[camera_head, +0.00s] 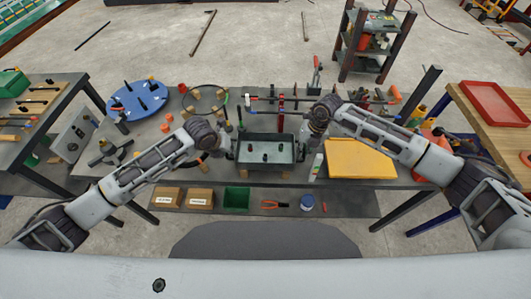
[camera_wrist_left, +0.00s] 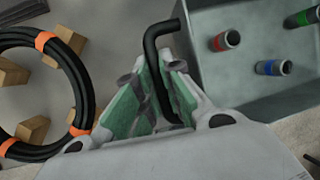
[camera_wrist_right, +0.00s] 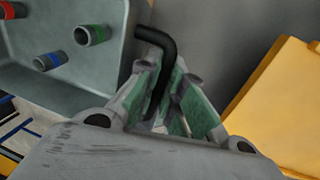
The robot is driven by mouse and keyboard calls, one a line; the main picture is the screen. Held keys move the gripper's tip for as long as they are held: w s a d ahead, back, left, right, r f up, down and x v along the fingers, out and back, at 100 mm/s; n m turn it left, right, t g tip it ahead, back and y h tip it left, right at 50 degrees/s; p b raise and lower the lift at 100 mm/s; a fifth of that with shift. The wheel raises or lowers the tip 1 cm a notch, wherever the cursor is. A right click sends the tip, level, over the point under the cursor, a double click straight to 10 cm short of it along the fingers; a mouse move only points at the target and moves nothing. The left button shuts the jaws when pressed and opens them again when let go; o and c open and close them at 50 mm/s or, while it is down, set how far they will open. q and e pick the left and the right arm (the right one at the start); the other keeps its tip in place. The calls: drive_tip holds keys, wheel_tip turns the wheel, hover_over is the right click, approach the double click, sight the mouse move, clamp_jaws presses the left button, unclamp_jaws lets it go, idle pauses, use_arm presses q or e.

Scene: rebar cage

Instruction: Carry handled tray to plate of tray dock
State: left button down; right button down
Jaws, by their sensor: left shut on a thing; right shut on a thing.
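The handled tray (camera_head: 285,151) is a grey metal box at the middle of the bench, near its front edge. Several small cylinders with red, blue and green bands stand inside, seen in the left wrist view on the tray floor (camera_wrist_left: 240,95) and in the right wrist view (camera_wrist_right: 75,85). My left gripper (camera_head: 227,143) is shut on the tray's black left handle (camera_wrist_left: 152,50). My right gripper (camera_head: 306,138) is shut on the black right handle (camera_wrist_right: 155,38). The tray looks about level; I cannot tell whether it touches the bench. I cannot make out the tray dock's plate.
A yellow-orange panel (camera_head: 357,160) lies right of the tray. A black ring with orange bands (camera_wrist_left: 80,75) lies on wooden blocks to the left, and a blue disc (camera_head: 138,99) lies farther left. Rods and red clamps (camera_head: 281,105) stand behind. A green bin (camera_head: 236,197) sits on the lower shelf.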

use_arm(q)
drive_tip(key=shift+r, duration=0.3)
use_arm(e)
drive_tip(key=shift+r, duration=0.3)
